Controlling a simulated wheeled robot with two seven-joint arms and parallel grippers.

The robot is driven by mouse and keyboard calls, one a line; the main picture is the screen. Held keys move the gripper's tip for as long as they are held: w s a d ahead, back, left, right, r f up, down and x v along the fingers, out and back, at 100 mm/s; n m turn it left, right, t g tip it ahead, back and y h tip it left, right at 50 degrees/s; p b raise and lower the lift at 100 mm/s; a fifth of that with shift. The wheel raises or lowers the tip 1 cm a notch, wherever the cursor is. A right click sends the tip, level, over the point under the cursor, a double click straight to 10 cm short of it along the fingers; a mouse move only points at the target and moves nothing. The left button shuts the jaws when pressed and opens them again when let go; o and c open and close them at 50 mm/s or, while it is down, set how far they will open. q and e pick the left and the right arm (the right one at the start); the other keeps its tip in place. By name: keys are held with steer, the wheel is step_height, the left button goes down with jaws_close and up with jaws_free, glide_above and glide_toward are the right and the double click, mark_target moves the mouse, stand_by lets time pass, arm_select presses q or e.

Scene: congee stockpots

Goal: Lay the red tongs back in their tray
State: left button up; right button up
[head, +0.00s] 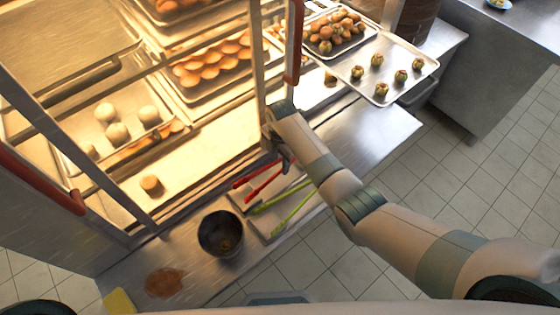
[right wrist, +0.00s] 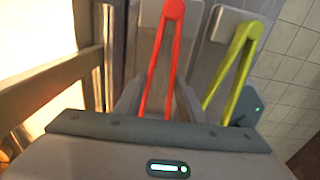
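The red tongs (head: 258,180) are at a shallow metal tray (head: 236,201) on the counter, beside the green tongs (head: 285,207). I cannot tell if they touch the tray. My right gripper (head: 279,163) is low over one end of the red tongs. In the right wrist view, the legs of the red tongs (right wrist: 163,60) run between my spread fingers (right wrist: 157,85), their joined end pointing away from me. The lower ends are hidden behind the gripper body. The green tongs (right wrist: 240,60) lie to the right, apart from my fingers. My left gripper is not in view.
A dark pot (head: 221,233) stands left of the trays. A brown stain (head: 164,283) and a yellow block (head: 119,301) are at the front left. The lit cabinet with buns (head: 215,65) is close behind. A bun tray (head: 400,68) sits at the right.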

steer(key=shift+f+b, duration=0.45)
steer(key=shift+f, duration=0.45)
steer(key=o, duration=0.6)
steer(key=shift+o, duration=0.2)
step_height(320, 180, up, 8)
steer(key=shift+f+b, duration=0.25)
steer(key=shift+b, duration=0.1)
steer(key=shift+d, duration=0.1)
